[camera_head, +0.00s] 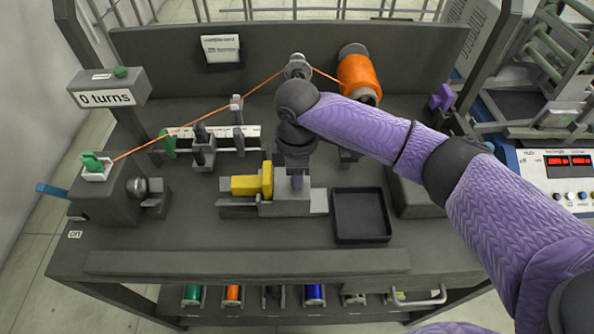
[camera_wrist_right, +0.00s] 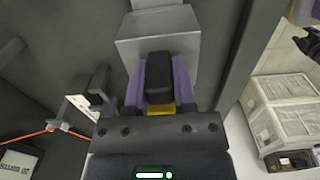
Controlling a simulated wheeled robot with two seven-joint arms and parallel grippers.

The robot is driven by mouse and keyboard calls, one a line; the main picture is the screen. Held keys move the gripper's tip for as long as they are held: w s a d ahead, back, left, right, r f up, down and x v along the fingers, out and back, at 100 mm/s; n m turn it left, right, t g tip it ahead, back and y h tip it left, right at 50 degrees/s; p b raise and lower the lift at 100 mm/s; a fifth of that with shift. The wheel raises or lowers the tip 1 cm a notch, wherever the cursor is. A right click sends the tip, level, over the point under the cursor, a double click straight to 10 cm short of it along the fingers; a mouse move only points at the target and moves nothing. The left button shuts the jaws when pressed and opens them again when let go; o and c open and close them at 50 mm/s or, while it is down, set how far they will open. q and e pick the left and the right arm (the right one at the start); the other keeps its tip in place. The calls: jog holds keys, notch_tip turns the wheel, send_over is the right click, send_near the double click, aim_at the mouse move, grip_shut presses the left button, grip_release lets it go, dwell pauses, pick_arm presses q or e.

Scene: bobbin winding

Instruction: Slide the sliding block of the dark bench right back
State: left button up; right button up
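The sliding block (camera_head: 285,207) is a grey block on a short rail (camera_head: 320,203) at the middle of the dark bench (camera_head: 200,235). A yellow part (camera_head: 248,186) stands at its left. My right gripper (camera_head: 297,182) reaches down onto the block from above. In the right wrist view, its purple fingers (camera_wrist_right: 160,82) flank a dark upright knob (camera_wrist_right: 159,72) closely on both sides, with the grey block (camera_wrist_right: 165,35) beyond. The yellow part (camera_wrist_right: 161,108) shows a little below the knob. My left gripper is in neither view.
A black tray (camera_head: 362,238) lies right of the block. An orange thread runs from the orange spool (camera_head: 358,74) to the small green-topped holder (camera_head: 95,168). A box reading "0 turns" (camera_head: 106,98) stands left. Upright posts (camera_head: 238,138) stand behind the block.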

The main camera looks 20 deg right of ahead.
grip_shut()
dwell(0.3)
dwell(0.5)
